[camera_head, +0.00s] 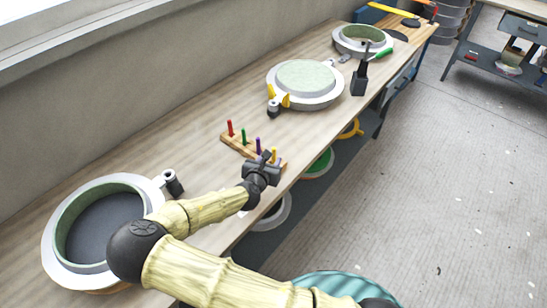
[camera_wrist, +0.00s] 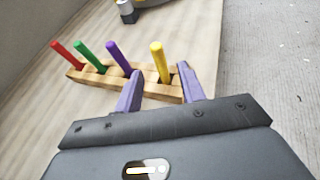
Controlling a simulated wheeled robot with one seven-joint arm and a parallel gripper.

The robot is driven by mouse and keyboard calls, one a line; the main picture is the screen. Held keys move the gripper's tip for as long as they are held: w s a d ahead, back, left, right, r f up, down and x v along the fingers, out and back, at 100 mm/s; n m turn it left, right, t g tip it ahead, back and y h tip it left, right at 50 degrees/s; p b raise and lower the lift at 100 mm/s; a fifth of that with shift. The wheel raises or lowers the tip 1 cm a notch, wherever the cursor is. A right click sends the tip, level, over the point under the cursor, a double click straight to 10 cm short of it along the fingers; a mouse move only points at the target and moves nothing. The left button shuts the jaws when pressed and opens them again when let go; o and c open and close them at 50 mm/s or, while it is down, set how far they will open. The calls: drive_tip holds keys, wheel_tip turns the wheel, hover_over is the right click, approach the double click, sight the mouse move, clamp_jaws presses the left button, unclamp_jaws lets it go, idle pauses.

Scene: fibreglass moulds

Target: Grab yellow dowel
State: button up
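The yellow dowel (camera_head: 274,154) stands upright in a wooden rack (camera_head: 238,145) on the long bench. In the wrist view the yellow dowel (camera_wrist: 160,62) is the rightmost in the rack (camera_wrist: 98,78). My gripper (camera_head: 268,162) is at the near right end of the rack. In the wrist view my gripper (camera_wrist: 160,73) has its two purple fingers apart, with the yellow dowel showing between their tips. I see no finger touching it. How far the dowel lies beyond the tips is hard to tell.
Red (camera_wrist: 67,55), green (camera_wrist: 90,54) and purple (camera_wrist: 118,58) dowels stand in the same rack, left of the yellow one. Round moulds stand on the bench, one at the near left (camera_head: 60,225) and one behind the rack (camera_head: 328,97). Bare bench lies around the rack.

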sight(274, 158)
drive_tip(key=shift+p+x, duration=0.7)
drive_tip(key=shift+x, duration=1.95)
drive_tip(key=shift+s, duration=0.1)
clamp_jaws()
